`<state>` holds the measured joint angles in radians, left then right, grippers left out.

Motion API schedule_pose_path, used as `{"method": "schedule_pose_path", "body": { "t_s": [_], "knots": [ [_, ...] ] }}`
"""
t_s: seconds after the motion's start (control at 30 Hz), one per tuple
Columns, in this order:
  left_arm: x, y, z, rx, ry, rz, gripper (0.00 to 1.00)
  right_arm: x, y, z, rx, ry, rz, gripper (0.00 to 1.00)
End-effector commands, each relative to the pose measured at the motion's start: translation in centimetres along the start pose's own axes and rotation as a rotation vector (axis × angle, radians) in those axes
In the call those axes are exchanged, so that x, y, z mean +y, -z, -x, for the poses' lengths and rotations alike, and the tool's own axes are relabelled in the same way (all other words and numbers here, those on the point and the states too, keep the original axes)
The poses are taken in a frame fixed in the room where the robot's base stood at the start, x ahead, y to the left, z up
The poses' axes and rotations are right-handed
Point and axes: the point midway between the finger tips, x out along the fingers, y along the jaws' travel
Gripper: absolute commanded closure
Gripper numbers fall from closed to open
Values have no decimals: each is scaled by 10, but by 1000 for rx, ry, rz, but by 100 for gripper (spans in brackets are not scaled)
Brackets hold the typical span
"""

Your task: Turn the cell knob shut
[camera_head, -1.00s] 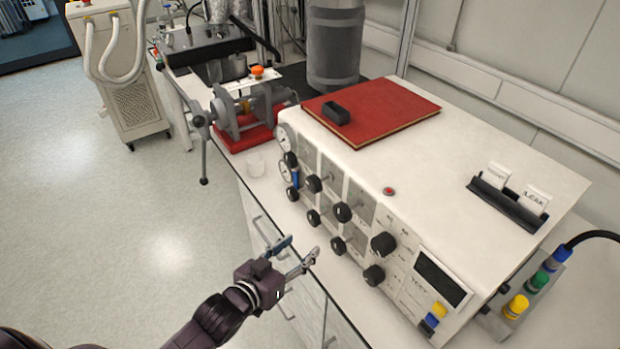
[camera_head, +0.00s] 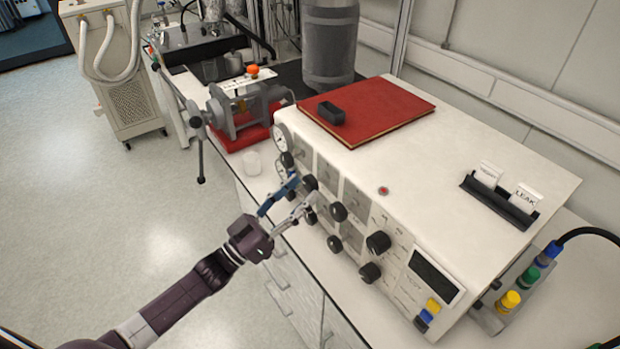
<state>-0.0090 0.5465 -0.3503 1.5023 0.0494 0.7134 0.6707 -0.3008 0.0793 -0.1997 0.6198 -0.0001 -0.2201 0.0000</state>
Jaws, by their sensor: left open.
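My left gripper (camera_head: 290,202) is open, with its fingertips in front of the left part of the white console's (camera_head: 440,180) knob panel. Several black knobs sit on this panel. One black knob (camera_head: 310,183) is right by the fingertips; I cannot tell whether they touch it. Other black knobs are the middle upper one (camera_head: 338,211), the middle lower one (camera_head: 334,243), the right upper one (camera_head: 378,241) and the right lower one (camera_head: 370,272). I cannot read which one is labelled as the cell knob. Knobs at the lower left are partly hidden by the fingers. My right gripper is not in view.
A red book (camera_head: 400,112) with a small black block (camera_head: 331,113) lies on the console. A card holder (camera_head: 500,200) stands at its right. Open floor lies at left.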

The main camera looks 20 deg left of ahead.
Motion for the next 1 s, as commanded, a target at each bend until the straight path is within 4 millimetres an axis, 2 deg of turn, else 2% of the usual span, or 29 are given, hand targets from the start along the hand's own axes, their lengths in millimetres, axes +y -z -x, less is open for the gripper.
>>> {"method": "schedule_pose_path", "body": {
  "t_s": [0.03, 0.1, 0.23, 0.57, 0.93, 1.0],
  "knots": [
    [1, 4, -11, 3, -1, 0, 51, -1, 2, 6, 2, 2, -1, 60],
    [1, 3, -20, 1, -1, 0, 51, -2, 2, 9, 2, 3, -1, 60],
    [0, 1, -31, -1, 0, -1, 51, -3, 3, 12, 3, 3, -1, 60],
    [0, -1, -35, -2, 0, -1, 51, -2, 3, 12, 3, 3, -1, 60],
    [0, 0, -35, -2, 0, -1, 91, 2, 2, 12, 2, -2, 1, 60],
    [0, 0, -35, -2, 0, -1, 94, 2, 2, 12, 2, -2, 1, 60]
  ]
}}
